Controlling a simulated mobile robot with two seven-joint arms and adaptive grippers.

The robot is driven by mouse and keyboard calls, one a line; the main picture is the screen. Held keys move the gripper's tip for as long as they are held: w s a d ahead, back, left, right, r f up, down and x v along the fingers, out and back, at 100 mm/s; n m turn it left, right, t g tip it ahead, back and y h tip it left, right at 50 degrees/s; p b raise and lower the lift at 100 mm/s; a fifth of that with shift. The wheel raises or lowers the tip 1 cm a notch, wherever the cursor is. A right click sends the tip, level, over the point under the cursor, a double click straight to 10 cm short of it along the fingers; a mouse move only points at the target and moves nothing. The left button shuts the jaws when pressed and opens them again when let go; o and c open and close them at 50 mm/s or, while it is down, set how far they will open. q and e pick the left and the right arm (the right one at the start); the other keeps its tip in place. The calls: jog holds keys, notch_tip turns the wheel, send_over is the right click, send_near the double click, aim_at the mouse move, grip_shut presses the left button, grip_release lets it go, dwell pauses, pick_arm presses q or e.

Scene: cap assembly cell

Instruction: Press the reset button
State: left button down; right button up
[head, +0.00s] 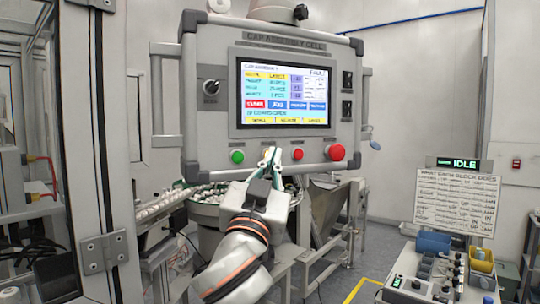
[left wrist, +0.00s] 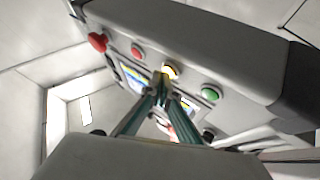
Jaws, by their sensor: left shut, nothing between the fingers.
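The control panel (head: 216,135) hangs ahead of me with a lit screen. Along its lower edge sit a green button (head: 237,156), a small red button (head: 298,154) and a large red mushroom button (head: 337,152). A yellow-lit button, taken as reset, lies between the green and small red ones; it shows in the left wrist view (left wrist: 170,71) and is mostly hidden by my fingers in the head view. My left gripper (head: 271,160) is shut and empty, its tips (left wrist: 160,86) right at this button. I cannot tell whether they touch. My right gripper is out of view.
A key switch (head: 210,87) sits left of the screen. A bowl feeder with white caps (head: 205,193) stands below the panel. A framed cell door (head: 103,150) is close on the left. A bench with a sign (head: 457,200) and bins stands at right.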

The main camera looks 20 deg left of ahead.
pick_arm(q)
jog(key=shift+w+a, duration=0.15)
dwell(0.5)
jog(key=shift+s+d, duration=0.4)
jog(key=s+d, duration=0.4)
jog(key=shift+s, duration=0.2)
dwell(0.5)
